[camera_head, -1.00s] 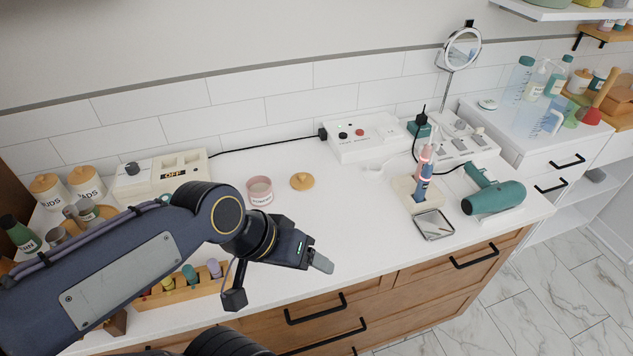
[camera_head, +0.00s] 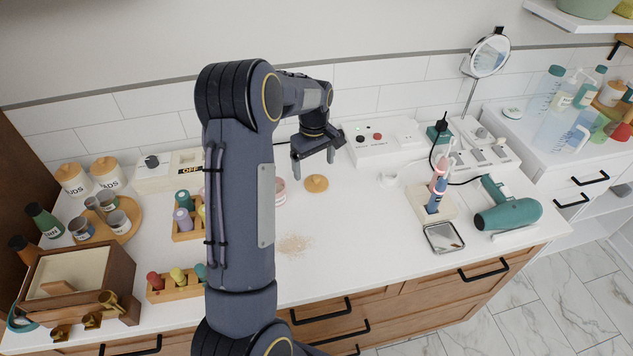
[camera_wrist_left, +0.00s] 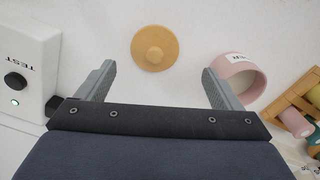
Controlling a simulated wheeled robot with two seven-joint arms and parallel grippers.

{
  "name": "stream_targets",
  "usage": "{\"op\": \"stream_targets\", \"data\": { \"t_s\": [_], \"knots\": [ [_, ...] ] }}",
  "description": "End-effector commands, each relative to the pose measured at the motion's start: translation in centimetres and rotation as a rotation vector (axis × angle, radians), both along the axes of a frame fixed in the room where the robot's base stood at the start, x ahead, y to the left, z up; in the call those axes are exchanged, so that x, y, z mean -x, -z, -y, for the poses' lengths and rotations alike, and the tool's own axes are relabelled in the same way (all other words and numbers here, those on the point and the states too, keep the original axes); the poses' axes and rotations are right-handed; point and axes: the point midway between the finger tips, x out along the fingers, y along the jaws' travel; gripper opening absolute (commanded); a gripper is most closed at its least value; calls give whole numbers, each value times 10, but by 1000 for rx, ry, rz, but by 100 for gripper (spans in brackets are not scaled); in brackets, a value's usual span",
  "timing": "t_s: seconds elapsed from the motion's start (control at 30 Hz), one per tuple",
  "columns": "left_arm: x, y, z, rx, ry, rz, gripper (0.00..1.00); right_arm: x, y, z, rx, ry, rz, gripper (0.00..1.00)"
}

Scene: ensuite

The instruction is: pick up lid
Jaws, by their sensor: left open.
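The lid is a round, light-wood disc with a small knob (camera_head: 316,184), lying flat on the white counter. In the left wrist view the lid (camera_wrist_left: 154,48) sits ahead of and between my two fingers, apart from both. My left gripper (camera_head: 314,163) is open and empty, above the counter just behind the lid in the head view; its fingers also show in the left wrist view (camera_wrist_left: 160,85). A pink jar (camera_head: 280,192) stands beside the lid, partly hidden by my arm in the head view. In the wrist view the jar (camera_wrist_left: 240,78) is close by one finger. My right gripper is not visible.
A white box with knobs (camera_head: 382,140) stands behind the lid. A toothbrush stand (camera_head: 432,204), a small tray (camera_head: 443,238) and a teal hair dryer (camera_head: 508,214) are to the right. Spilled powder (camera_head: 294,245) lies in front. Wooden racks of rollers (camera_head: 172,289) are at left.

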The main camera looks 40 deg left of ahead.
Motion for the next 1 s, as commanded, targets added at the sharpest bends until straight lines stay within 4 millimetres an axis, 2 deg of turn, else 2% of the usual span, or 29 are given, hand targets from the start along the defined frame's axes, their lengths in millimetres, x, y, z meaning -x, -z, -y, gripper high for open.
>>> {"op": "stream_targets", "data": {
  "t_s": [0.27,0.4,0.67,0.77,1.0],
  "knots": [
    [-6,37,3,3,3,-3,87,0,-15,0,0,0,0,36],
    [-6,53,3,3,1,-1,87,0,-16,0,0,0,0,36],
    [-7,57,3,2,3,3,87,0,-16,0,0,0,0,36],
    [-7,57,3,2,3,2,77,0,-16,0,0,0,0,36],
    [-7,57,3,2,3,2,46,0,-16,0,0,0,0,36]
  ]
}}
